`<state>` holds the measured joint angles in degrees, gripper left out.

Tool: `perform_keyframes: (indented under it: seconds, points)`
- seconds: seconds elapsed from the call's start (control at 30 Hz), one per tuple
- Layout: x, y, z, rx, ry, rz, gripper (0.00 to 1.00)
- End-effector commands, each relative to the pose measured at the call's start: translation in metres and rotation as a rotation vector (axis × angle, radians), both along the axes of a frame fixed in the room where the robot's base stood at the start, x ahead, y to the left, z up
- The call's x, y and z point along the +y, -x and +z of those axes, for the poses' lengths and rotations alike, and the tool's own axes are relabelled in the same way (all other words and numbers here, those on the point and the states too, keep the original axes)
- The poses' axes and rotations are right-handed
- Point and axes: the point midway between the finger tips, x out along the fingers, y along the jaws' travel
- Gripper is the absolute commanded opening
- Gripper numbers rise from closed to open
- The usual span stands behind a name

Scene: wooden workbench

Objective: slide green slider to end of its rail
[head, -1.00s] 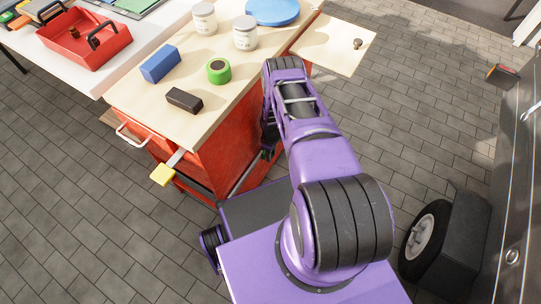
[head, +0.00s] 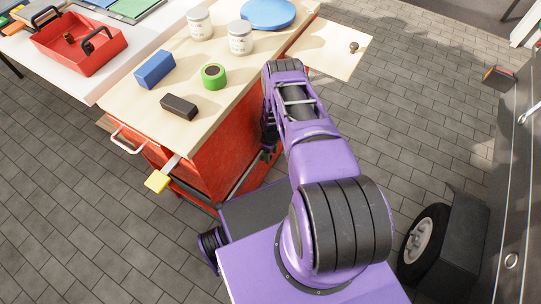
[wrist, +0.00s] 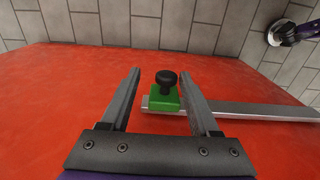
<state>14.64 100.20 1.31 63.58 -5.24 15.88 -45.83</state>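The green slider (wrist: 164,100) shows in the wrist view, a green block with a black knob (wrist: 166,79) on top. It sits near the left end of a grey metal rail (wrist: 255,111) on the red side of the cabinet. My gripper (wrist: 166,75) is open and empty, with its two fingers on either side of the slider in the picture. I cannot tell whether the fingers reach around the knob in depth. In the head view my arm reaches down beside the red cabinet (head: 222,148). The slider is hidden there.
A yellow tab (head: 157,181) sticks out at the cabinet's front, near the drawer handle (head: 128,139). On the bench top are a blue block (head: 155,69), a dark block (head: 179,106), green tape (head: 213,77) and white jars (head: 240,38). A board (head: 330,48) juts out right.

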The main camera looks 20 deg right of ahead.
Motion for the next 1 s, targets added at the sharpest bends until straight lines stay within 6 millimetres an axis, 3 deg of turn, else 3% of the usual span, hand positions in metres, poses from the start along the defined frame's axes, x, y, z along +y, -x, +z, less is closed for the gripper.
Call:
perform_keyframes:
  seconds: [0.23,0.37,1.0]
  points:
    - [0.002,0.001,0.001,0.005,-0.003,0.0,0.63]
    - [0.002,0.001,0.012,0.004,-0.003,0.001,0.63]
    - [0.001,0.001,0.153,0.002,-0.002,-0.001,0.63]
